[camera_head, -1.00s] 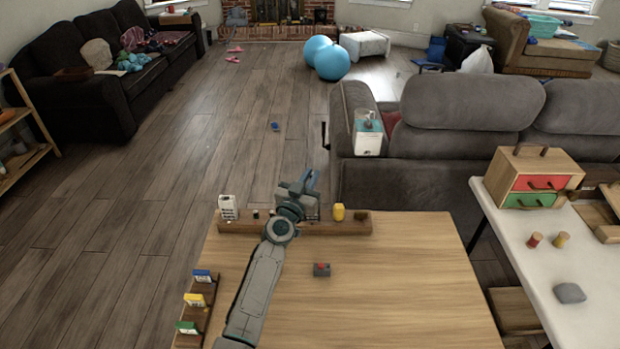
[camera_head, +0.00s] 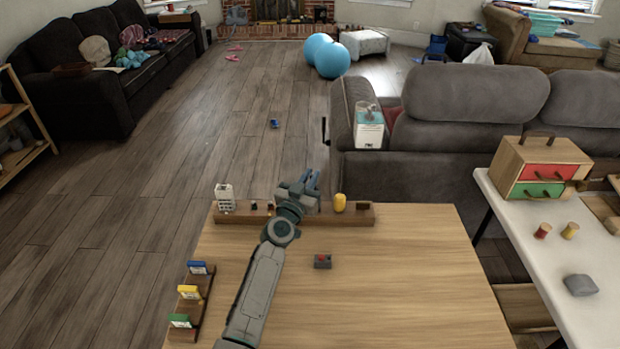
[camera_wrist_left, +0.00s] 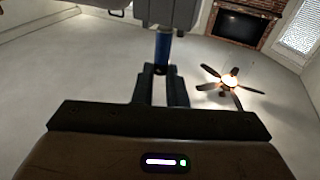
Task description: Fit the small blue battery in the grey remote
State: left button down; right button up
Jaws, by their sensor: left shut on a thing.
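My left gripper (camera_head: 312,183) is above the back of the wooden table, by the long wooden rack. In the left wrist view its fingers (camera_wrist_left: 160,85) are shut on the small blue battery (camera_wrist_left: 163,48), which stands out past the fingertips. A dark grey part lies at the battery's far end; I cannot tell what it is or whether they touch. In the head view the battery is not clear. A small grey block with a red top (camera_head: 322,261) lies on the table; I cannot tell whether it is the remote. My right gripper is not in view.
The rack (camera_head: 350,216) holds a white gridded item (camera_head: 224,197) and a yellow cylinder (camera_head: 340,203). A smaller rack (camera_head: 206,285) with coloured cards stands at the table's left. A white table (camera_head: 545,265) with a drawer box (camera_head: 512,172) is at right. The table's front right is clear.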

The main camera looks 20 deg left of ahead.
pick_arm(q)
jog(key=shift+b, duration=0.3)
dwell(0.9)
jog(key=shift+f+b, duration=1.95)
jog(key=shift+b, duration=0.25)
dwell(1.2)
jog(key=c, duration=1.4)
grip_release()
